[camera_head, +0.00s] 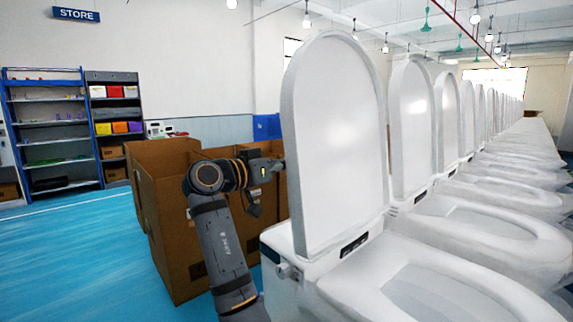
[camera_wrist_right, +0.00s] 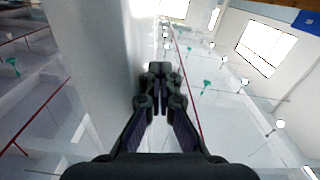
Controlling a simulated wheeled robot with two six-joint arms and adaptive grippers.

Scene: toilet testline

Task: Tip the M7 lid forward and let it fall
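The nearest toilet lid (camera_head: 337,140), which I take to be the M7 lid, is white and stands upright on its toilet (camera_head: 375,272). My right gripper (camera_head: 276,164) is at the left, rear edge of this lid, its tip end partly hidden behind it. In the right wrist view my right gripper (camera_wrist_right: 159,80) has its fingers drawn together with nothing seen between them. A white lid surface (camera_wrist_right: 95,70) stands close on its left there; whether they touch I cannot tell. My left gripper is not in view.
A row of white toilets with raised lids (camera_head: 413,125) runs off to the right. Brown cardboard boxes (camera_head: 170,235) stand behind and left of my arm. Shelves (camera_head: 50,130) line the far left wall. The blue floor (camera_head: 70,265) at left is clear.

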